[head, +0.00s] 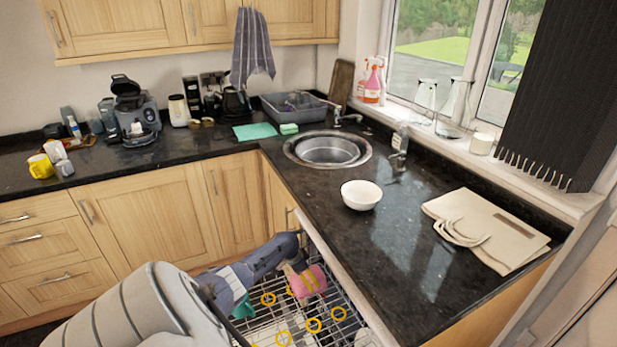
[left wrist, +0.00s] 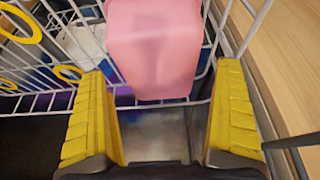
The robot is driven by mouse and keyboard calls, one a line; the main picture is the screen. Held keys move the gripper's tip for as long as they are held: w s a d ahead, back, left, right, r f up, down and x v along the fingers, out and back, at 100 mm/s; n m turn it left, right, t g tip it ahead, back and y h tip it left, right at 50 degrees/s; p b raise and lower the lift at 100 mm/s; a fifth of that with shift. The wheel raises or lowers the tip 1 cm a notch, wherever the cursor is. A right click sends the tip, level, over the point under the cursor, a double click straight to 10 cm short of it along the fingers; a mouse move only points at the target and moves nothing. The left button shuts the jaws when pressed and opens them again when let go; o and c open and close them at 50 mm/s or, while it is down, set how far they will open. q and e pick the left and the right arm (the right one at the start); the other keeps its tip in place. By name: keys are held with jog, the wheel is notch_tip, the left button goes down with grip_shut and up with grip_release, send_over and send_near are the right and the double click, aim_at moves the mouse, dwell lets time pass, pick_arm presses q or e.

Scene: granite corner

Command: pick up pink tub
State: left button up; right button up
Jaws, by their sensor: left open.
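The pink tub (head: 298,287) is in the wire rack of the open dishwasher, below the worktop edge. It also shows at the top middle of the left wrist view (left wrist: 153,45). My left gripper (head: 309,281) reaches down over the rack at the tub. In the left wrist view its yellow fingers are spread wide, one on each side of the tub's near end, with gaps visible. The tub lies ahead of and partly between the fingertips. In the head view the fingers partly cover the tub. My right gripper is not in view.
The wire rack (head: 283,322) has several yellow rings. A teal item (head: 243,307) lies near my arm. The worktop edge runs close to the right of the gripper. A white bowl (head: 361,195) and a cream bag (head: 485,229) lie on the worktop, with bare granite between.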

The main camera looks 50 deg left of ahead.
pick_arm(q)
jog(key=shift+w+d+f, duration=0.1)
jog(key=shift+w+f, duration=0.15)
jog(key=shift+f, duration=0.45)
jog(key=shift+f, duration=0.25)
dwell(0.4)
jog(key=c, duration=1.2)
jog(key=shift+o, duration=0.2)
jog(key=shift+r, duration=0.25)
